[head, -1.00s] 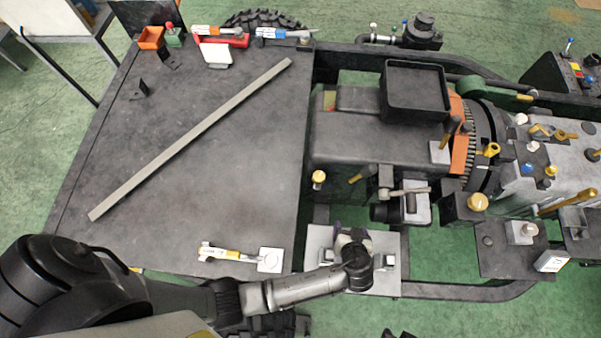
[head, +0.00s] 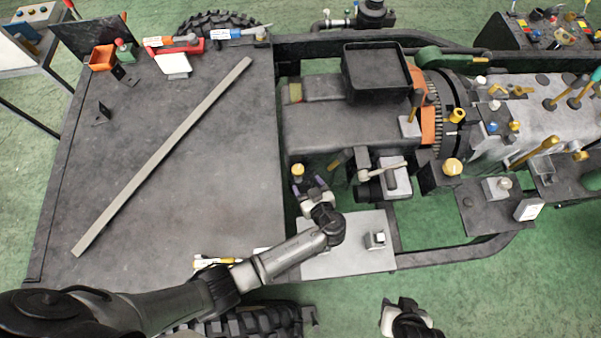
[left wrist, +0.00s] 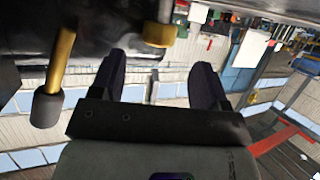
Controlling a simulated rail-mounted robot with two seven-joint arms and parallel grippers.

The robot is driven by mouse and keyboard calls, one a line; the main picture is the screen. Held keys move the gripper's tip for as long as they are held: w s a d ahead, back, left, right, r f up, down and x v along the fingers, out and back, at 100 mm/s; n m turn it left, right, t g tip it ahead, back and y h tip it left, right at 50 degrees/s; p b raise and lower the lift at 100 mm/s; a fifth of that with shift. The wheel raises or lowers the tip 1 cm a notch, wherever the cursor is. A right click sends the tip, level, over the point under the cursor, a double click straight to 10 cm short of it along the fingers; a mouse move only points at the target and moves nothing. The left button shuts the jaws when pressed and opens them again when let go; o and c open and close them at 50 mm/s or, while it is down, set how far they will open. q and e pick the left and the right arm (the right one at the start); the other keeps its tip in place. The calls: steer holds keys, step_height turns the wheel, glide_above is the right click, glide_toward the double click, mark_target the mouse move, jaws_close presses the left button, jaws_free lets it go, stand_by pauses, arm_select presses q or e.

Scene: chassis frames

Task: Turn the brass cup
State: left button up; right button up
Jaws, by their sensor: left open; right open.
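A small round brass cup (head: 298,171) sits at the near left corner of the dark engine block in the head view. In the left wrist view a brass piece (left wrist: 160,33), seemingly the same cup, shows beyond the fingertips, between their lines. My left gripper (head: 309,184) is open, its purple fingers pointing at the cup from the near side with a small gap. Its fingers (left wrist: 158,65) are apart and empty in the wrist view. A larger brass knob (head: 453,167) stands further right. My right gripper (head: 400,312) is open and empty at the bottom edge, over the floor.
A brass lever with a grey knob (left wrist: 60,70) stands left of the fingers in the wrist view. A grey valve (head: 383,168) and a light plate (head: 345,255) lie right of my left gripper. A long bar (head: 165,155) lies on the dark deck (head: 215,190).

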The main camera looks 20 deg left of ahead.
mark_target(300, 175)
arm_select(q)
steer(key=x, duration=0.5)
steer(key=shift+w+a, duration=0.1)
steer(key=shift+w+a+f, duration=0.15)
steer(key=shift+a+f, duration=0.05)
steer(key=shift+c, duration=0.5)
steer(key=c, duration=0.8)
steer(key=shift+c, duration=0.2)
steer(key=shift+m+t, duration=0.3)
